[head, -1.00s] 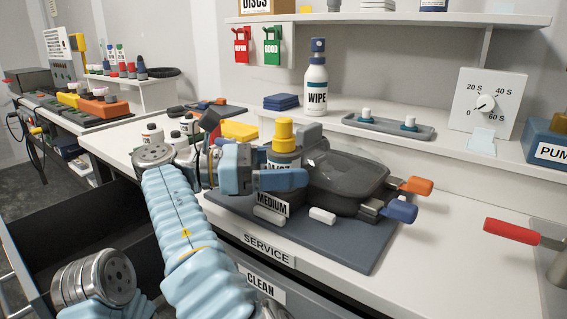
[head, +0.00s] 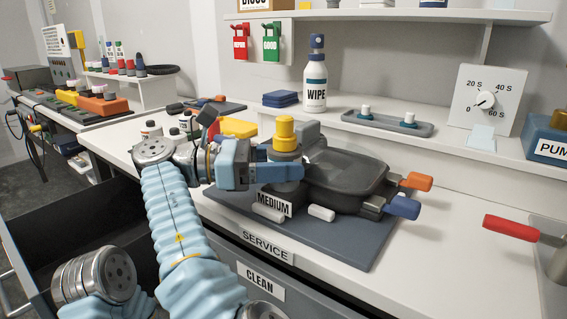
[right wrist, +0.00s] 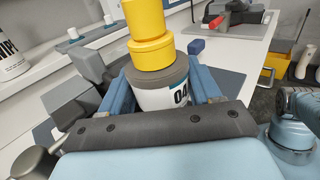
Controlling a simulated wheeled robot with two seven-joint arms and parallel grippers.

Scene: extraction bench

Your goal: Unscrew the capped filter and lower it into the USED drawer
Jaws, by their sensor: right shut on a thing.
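The filter (head: 285,156) stands upright at the left end of the dark grey housing (head: 345,180). It has a yellow cap (head: 285,132), a grey collar and a white labelled body. My right gripper (head: 284,168) is shut around the filter just below the collar. In the right wrist view, its blue jaws flank the white body (right wrist: 165,98) below the yellow cap (right wrist: 150,48). The filter's lower end is hidden. An open dark drawer (head: 50,232) lies at the lower left; I cannot read any USED label on it. My left gripper is out of view.
The housing sits on a grey mat (head: 360,240) beside a MEDIUM label (head: 273,203). Orange (head: 417,181) and blue (head: 402,207) handles stick out at its right. A WIPE bottle (head: 315,90) stands behind. A CLEAN label (head: 261,282) is below the bench edge. The front-right benchtop is mostly clear.

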